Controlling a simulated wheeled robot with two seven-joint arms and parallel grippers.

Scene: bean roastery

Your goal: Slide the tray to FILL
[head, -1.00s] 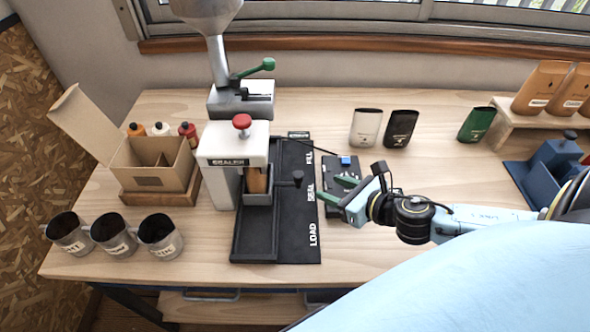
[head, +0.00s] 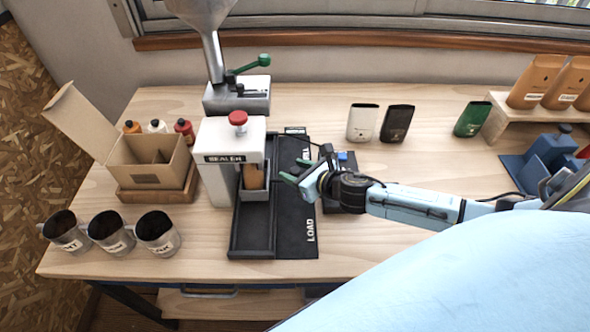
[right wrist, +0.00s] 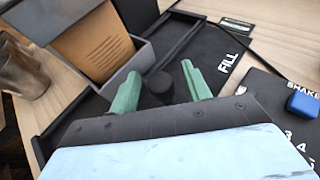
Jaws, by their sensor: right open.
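The grey tray (head: 254,196) sits in the black track (head: 251,244) under the sealer (head: 214,175), with a brown bag (head: 250,174) upright in it. The tray also shows in the right wrist view (right wrist: 142,58). My right gripper (head: 291,172) is open, its green fingers on either side of the tray's black knob (right wrist: 159,83); whether they touch it I cannot tell. In the head view the gripper covers the SEAL mark. The FILL mark (right wrist: 229,61) is at the far end of the track and LOAD (head: 311,230) at the near end. My left gripper is not in view.
A metal hopper (head: 236,98) with a green lever stands behind the sealer. A black pad with a blue button (right wrist: 303,104) lies right of the track. An open cardboard box (head: 150,168) and several metal cups (head: 110,231) stand at left. The track toward FILL looks clear.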

